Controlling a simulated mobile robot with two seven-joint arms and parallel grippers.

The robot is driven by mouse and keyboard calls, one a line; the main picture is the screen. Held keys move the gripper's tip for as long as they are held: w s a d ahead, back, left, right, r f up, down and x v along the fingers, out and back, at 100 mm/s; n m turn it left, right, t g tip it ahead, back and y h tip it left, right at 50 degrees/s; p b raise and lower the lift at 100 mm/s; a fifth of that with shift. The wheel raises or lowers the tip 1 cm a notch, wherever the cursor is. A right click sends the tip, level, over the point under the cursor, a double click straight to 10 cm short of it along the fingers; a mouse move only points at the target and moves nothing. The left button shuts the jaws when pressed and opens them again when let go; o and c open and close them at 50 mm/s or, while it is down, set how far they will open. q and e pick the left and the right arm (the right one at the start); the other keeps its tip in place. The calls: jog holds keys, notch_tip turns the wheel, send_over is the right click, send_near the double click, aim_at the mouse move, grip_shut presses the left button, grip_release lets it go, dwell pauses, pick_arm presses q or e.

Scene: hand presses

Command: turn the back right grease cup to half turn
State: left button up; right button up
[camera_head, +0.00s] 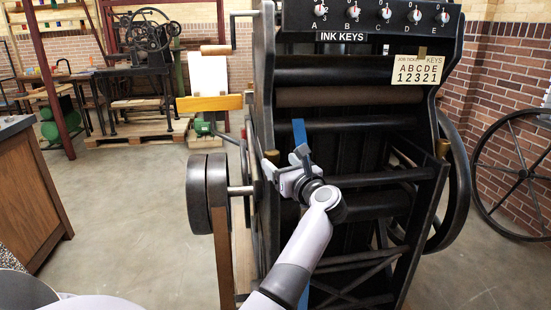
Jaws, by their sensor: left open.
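A black printing press (345,140) stands in front of me. A small brass cup (442,147) sits on its right side frame. Another brass cup (272,156) shows on the left side frame, right by my left gripper. I cannot tell which of these, if either, is the back right grease cup, or how far it is turned. My left gripper (284,165) is open at the press's left side, its fingers pointing up and left toward the left cup; I cannot tell whether they touch it. My right gripper is out of view.
A blue strap (300,130) hangs in front. A wooden cabinet (30,190) stands left; floor between is clear.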

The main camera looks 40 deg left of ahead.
aim_at(271, 159)
pick_arm(q)
jog(key=shift+x, duration=2.15)
jog(key=c, duration=1.1)
jog(key=shift+o, duration=0.2)
jog(key=m+t+h+p, duration=0.1)
jog(key=p, duration=0.1)
jog(key=m+t+h+p, duration=0.1)
jog(key=t+p, duration=0.1)
jog(key=m+t+h+p, duration=0.1)
jog(key=t+p, duration=0.1)
jog(key=shift+s+a+r+m, duration=0.1)
jog(key=shift+s+r+m, duration=0.15)
jog(key=shift+m, duration=0.15)
jog(key=shift+f+m+t+h+p, duration=0.2)
jog(key=shift+m+t+h+p, duration=0.3)
jog(key=shift+t+p, duration=0.3)
jog(key=shift+s+a+f+m+t+h+p, duration=0.1)
jog(key=shift+m+t+h+p, duration=0.3)
jog(key=shift+m+h, duration=0.2)
jog(key=shift+f+h, duration=0.1)
jog(key=shift+h, duration=0.2)
jog(key=shift+t, duration=0.3)
jog(key=o, duration=1.1)
jog(key=shift+c, duration=0.2)
